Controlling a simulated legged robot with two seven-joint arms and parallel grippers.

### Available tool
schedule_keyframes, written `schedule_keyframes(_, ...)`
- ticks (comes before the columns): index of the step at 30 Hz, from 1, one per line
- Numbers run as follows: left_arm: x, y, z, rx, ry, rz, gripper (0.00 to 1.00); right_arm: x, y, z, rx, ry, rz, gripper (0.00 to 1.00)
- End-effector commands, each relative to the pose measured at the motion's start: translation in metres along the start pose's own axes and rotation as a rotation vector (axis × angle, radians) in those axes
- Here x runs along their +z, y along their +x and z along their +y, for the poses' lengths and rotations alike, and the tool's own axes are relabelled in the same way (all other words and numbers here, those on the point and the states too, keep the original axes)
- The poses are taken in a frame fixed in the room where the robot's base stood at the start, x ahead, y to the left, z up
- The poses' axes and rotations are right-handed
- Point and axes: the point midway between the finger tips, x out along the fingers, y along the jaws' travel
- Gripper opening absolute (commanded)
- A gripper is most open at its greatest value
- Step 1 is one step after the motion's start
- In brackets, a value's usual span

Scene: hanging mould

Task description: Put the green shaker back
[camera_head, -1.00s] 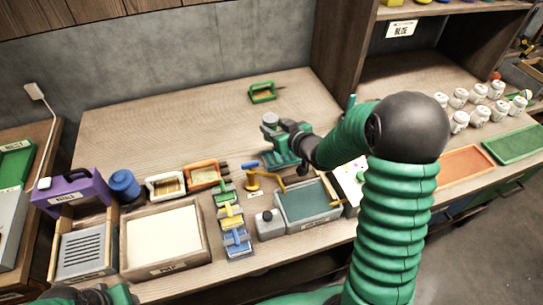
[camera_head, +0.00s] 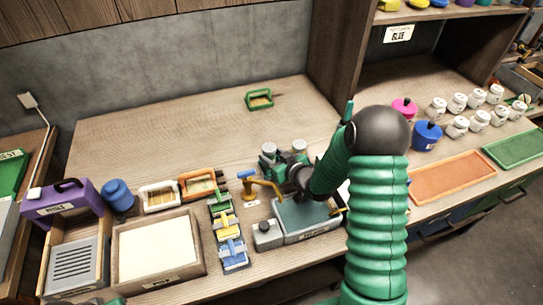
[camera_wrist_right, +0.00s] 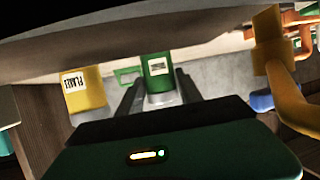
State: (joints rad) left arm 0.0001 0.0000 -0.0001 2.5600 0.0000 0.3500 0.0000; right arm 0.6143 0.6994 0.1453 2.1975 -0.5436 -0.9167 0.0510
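My right gripper (camera_head: 272,164) is over the middle of the bench, behind the grey-green tray. The right wrist view shows the green shaker (camera_wrist_right: 157,68), with a pale label, close between its two fingers (camera_wrist_right: 160,88); the gripper looks shut on it. In the head view a pale round top (camera_head: 269,148) shows at this gripper, with the body mostly hidden. A yellow labelled shaker (camera_wrist_right: 85,90) is beside it in the wrist view. A second pale top (camera_head: 299,146) shows right of the gripper. Only a sliver of my left gripper (camera_head: 112,301) shows at the bottom left edge.
A yellow tool with a blue top (camera_head: 248,183) stands just left of the right gripper. The grey-green tray (camera_head: 305,222) lies in front. A green-framed piece (camera_head: 260,100) lies at the back. White jars (camera_head: 457,104) and coloured trays (camera_head: 452,178) are right. The back left bench is clear.

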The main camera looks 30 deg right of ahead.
Motion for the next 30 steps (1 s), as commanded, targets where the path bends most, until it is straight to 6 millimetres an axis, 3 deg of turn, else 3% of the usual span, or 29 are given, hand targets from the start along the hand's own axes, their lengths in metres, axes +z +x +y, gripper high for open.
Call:
schedule_keyframes(1,0.0,0.0,0.0,0.0,0.0,0.0,0.36,0.0,0.0,0.0,0.0,0.0,0.0,0.5)
schedule_keyframes(4,0.0,-0.001,0.0,0.0,0.0,0.0,0.36,0.0,0.0,0.0,0.0,0.0,0.0,0.62)
schedule_keyframes(15,0.0,0.0,0.0,0.0,0.0,0.0,0.36,-0.001,-0.004,0.0,0.001,0.0,-0.001,0.62)
schedule_keyframes(20,-0.001,-0.003,0.0,0.0,0.0,0.0,0.36,-0.005,-0.036,0.0,0.003,-0.001,0.001,0.62)
schedule_keyframes(29,-0.002,-0.009,0.0,0.0,0.0,0.0,0.36,-0.01,-0.113,-0.001,0.005,0.001,-0.001,0.62)
schedule_keyframes(30,-0.006,-0.025,0.0,0.0,0.0,-0.001,0.36,-0.016,-0.118,-0.002,-0.002,0.005,-0.005,0.62)
